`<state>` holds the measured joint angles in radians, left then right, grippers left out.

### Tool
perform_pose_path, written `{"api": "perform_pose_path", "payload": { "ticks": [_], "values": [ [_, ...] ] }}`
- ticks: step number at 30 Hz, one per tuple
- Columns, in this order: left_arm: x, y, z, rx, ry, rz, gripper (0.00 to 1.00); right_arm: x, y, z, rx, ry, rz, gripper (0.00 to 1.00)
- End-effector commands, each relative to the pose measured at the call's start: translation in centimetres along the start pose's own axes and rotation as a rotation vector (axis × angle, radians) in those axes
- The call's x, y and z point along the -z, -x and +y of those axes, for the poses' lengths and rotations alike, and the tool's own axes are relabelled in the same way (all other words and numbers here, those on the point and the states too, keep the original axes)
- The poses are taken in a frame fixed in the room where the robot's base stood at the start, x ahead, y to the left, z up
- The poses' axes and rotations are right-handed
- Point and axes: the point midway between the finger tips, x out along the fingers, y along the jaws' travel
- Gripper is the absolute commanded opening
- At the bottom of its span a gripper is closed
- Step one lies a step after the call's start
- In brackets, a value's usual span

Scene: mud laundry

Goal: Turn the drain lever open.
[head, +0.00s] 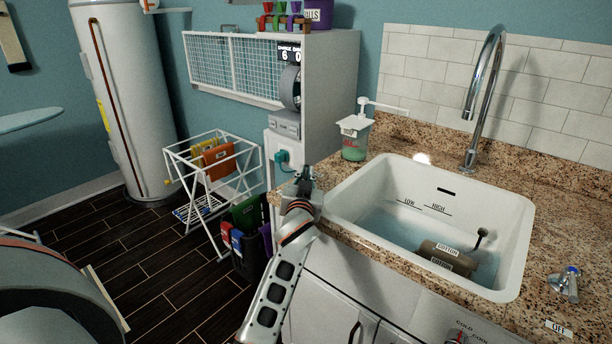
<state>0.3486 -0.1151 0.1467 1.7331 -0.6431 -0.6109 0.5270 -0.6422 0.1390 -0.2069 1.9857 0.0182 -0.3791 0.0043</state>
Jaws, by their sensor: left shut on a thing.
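My left gripper (304,182) is at the front left corner of the counter, left of the white sink (345,205). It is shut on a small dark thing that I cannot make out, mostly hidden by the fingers. No part that I can surely call the drain lever shows. A metal fitting with a blue cap (568,282) stands on the counter right of the sink. A black-tipped stalk (482,234) rises in the sink water beside a brown labelled bundle (447,256). My right gripper is out of view.
A soap pump bottle (354,140) stands behind the sink's left corner, and a tall chrome faucet (485,95) behind the sink. A white drying rack (213,175) and a bin (250,240) stand left of the counter. Dark floor (130,240) is open farther left.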

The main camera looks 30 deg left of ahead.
Motion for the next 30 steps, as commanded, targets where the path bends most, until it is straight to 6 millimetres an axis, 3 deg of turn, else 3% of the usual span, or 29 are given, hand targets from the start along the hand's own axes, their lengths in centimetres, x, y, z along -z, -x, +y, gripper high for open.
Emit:
{"api": "perform_pose_path", "payload": {
  "ticks": [6,7,9,21,30],
  "values": [
    [0.0,0.0,0.0,-0.001,0.001,0.000,0.00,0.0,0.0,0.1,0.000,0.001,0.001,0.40],
    [0.0,0.0,0.0,-0.001,0.001,0.000,0.12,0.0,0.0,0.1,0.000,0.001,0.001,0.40],
    [0.0,0.0,0.0,-0.001,0.001,0.000,0.26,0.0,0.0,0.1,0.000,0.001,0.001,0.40],
    [0.5,0.0,-0.1,0.000,0.002,0.002,0.26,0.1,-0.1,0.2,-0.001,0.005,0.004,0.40],
    [5.3,0.0,-1.0,0.001,0.003,0.005,0.26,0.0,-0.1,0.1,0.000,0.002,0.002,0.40]
  ]
}}
